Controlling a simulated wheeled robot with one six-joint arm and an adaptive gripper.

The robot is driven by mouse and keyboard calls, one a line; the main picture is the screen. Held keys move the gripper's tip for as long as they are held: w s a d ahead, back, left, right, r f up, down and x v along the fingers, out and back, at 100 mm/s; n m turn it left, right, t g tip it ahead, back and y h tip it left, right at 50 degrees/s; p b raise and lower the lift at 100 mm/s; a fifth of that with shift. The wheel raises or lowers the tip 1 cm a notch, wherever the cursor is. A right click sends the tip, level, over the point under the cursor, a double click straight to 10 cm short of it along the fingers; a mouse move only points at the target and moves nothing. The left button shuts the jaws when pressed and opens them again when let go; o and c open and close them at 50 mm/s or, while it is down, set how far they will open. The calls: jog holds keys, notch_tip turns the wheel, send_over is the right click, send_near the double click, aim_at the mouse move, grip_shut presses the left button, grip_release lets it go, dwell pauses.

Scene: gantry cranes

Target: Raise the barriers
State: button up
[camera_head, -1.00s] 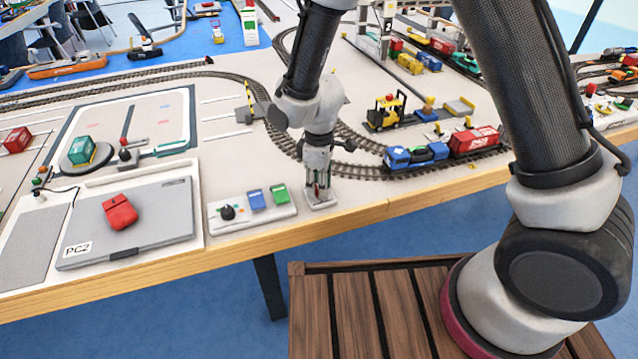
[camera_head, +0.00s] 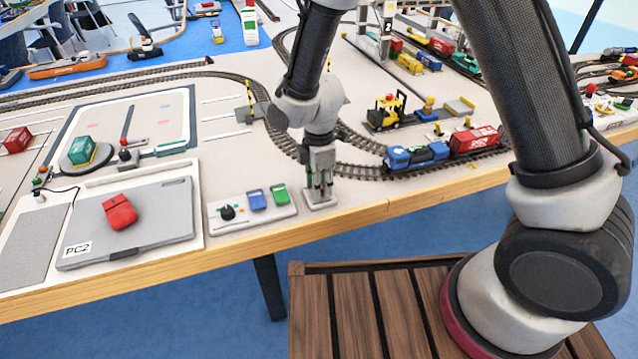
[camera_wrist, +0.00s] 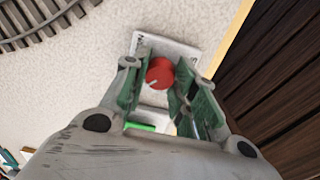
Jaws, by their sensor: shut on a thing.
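A red round knob (camera_wrist: 160,73) with a pale pointer line sits on a small white control box (camera_wrist: 178,48) at the table's front edge. In the wrist view the knob lies between the two fingers of my gripper (camera_wrist: 160,84), which is shut on it. In the head view my gripper (camera_head: 320,192) points straight down over the white box (camera_head: 322,204) and hides the knob. A yellow-and-black striped barrier (camera_head: 250,97) stands nearly upright beside the track. Another striped piece (camera_head: 329,65) shows behind my arm, mostly hidden.
A white panel (camera_head: 285,215) with a black knob, a blue switch and a green switch lies to the left. A blue locomotive (camera_head: 408,157) stands on the track to the right.

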dwell(0.3)
jog(key=o, duration=1)
jog(key=shift+o, duration=0.2)
notch_tip(320, 180, up, 12)
